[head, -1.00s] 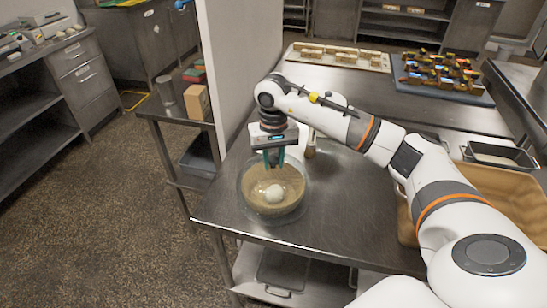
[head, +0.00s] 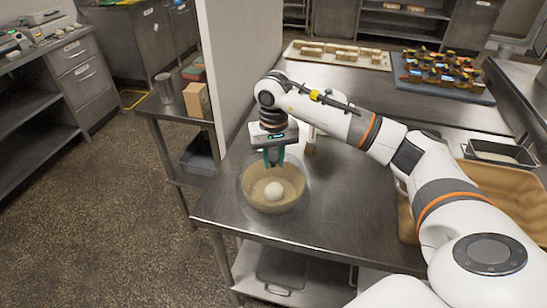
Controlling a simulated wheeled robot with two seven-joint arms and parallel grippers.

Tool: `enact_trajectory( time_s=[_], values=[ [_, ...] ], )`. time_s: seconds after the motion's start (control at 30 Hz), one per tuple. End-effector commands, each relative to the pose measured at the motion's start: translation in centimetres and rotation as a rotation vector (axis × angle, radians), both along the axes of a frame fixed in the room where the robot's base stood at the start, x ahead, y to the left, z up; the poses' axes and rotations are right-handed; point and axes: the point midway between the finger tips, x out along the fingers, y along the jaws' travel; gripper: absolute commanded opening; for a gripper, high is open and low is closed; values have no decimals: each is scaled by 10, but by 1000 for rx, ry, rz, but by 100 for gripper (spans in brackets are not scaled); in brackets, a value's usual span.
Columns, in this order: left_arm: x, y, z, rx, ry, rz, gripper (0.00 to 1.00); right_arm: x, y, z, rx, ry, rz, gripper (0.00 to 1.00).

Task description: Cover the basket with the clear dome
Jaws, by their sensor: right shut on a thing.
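The basket (head: 270,207) is a round tan bowl near the left front corner of the steel table, with a white ball-shaped thing (head: 274,191) inside it. The clear dome (head: 247,178) is see-through and faint; it shows around and over the basket. My right gripper (head: 273,160) points down above the basket, shut on the top of the dome. Whether the dome's rim touches the table cannot be told. My left gripper is not in view.
The steel table (head: 345,215) is clear to the right of the basket. A wall panel (head: 232,65) stands behind it. A small jar (head: 311,143) stands behind the gripper. A tan tray (head: 500,187), a dark pan (head: 500,153) and trays of goods (head: 447,90) lie farther right and back.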

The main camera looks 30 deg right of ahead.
Motion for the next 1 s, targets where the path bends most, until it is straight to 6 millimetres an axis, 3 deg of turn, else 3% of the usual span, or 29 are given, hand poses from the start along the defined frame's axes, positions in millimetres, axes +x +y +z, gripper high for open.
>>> enact_trajectory(
  time_s=[1.0],
  values=[
    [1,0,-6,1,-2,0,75,0,1,-3,1,0,0,0]
  ],
)
